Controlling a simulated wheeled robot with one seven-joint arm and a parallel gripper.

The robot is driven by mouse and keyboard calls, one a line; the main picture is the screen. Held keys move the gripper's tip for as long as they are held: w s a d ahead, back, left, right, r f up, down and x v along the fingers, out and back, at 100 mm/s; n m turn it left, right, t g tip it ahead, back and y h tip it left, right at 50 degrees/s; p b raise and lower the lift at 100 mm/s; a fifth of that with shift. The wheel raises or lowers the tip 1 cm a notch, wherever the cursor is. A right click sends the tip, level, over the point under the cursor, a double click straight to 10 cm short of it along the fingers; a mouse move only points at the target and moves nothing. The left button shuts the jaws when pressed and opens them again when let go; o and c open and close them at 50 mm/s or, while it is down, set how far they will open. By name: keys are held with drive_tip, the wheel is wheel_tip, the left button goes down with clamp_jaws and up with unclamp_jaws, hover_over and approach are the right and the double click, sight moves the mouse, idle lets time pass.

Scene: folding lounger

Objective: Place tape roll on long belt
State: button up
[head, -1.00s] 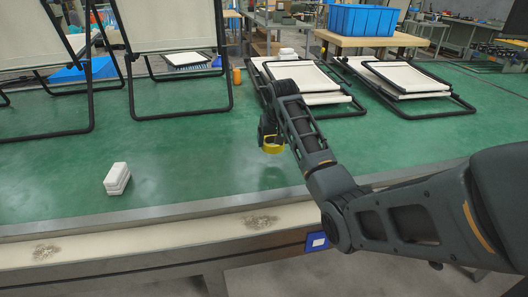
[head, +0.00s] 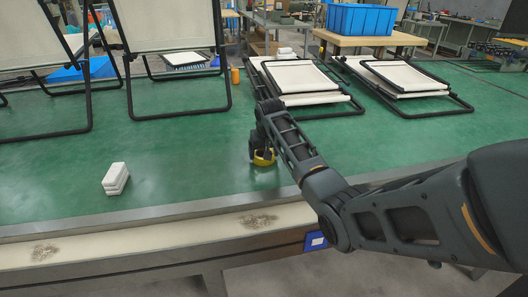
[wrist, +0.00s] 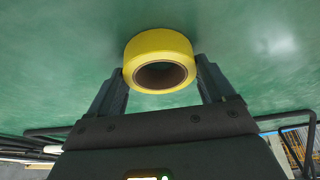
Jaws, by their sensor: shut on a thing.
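The yellow tape roll (wrist: 160,50) is between the two fingers of my gripper (wrist: 161,82) in the wrist view, with its dark core hole showing. My gripper is shut on it. In the head view the tape roll (head: 263,158) hangs below my gripper (head: 262,150), low over the green surface of the long belt (head: 200,165), near its front edge. I cannot tell whether the roll touches the belt. My wrist and fingers partly hide the roll in the head view.
A stack of white blocks (head: 115,178) lies on the belt to the left. Upright lounger frames (head: 180,112) stand at the back left. Folded loungers (head: 300,80) lie at the back right, behind my arm. An orange bottle (head: 236,76) stands between them. The belt around the roll is clear.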

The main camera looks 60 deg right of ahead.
drive_tip(key=o, duration=1)
drive_tip(key=shift+r, duration=0.2)
drive_tip(key=v, duration=1.2)
drive_tip(key=shift+p, duration=0.4)
drive_tip(key=shift+w+f, duration=0.1)
